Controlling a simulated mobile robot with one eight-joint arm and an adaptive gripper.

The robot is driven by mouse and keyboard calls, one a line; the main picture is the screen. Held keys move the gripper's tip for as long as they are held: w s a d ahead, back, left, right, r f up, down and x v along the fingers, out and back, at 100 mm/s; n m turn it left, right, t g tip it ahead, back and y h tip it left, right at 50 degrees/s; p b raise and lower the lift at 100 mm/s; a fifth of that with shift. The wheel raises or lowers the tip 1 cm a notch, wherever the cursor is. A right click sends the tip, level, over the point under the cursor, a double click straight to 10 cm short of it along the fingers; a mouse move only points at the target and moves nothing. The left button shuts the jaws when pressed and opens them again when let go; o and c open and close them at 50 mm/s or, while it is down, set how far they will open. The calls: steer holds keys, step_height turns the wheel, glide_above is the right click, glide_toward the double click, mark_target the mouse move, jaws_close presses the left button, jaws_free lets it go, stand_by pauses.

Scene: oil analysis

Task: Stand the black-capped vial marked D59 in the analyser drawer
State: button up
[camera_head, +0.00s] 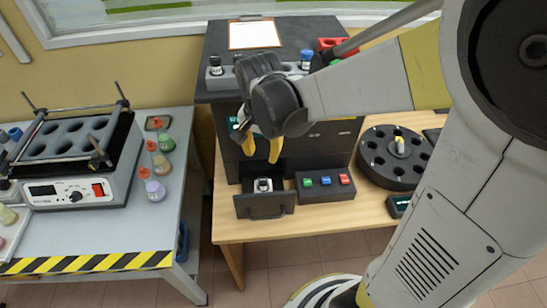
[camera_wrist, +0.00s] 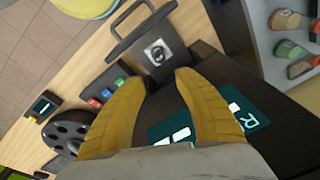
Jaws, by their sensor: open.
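The analyser (camera_head: 325,145) is a dark box on the wooden table, with its drawer (camera_head: 265,208) pulled out at the front. In the drawer is a small pale fitting (camera_head: 263,184) with a dark round middle; it also shows in the wrist view (camera_wrist: 157,52). I cannot tell whether a vial stands in it. My gripper (camera_head: 262,152) has yellow fingers, open with nothing visible between them, above and behind the drawer. A black-capped vial (camera_head: 215,66) stands in a rack on top of the analyser, left of my gripper. Its label is unreadable, so I cannot confirm D59.
A blue-capped vial (camera_head: 305,59) stands right of my wrist. A button box (camera_head: 325,187) sits right of the drawer, and a black carousel (camera_head: 393,158) farther right. Left is a grey bench (camera_head: 110,235) with a heater block (camera_head: 75,160) and several flasks.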

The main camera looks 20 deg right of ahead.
steer(key=s+r+n+t, duration=0.5)
steer(key=s+r+n, duration=0.3)
steer(key=s, duration=0.3)
steer(key=shift+d+r+n+t, duration=0.3)
steer(key=shift+r+n, duration=0.1)
steer(key=shift+r, duration=0.15)
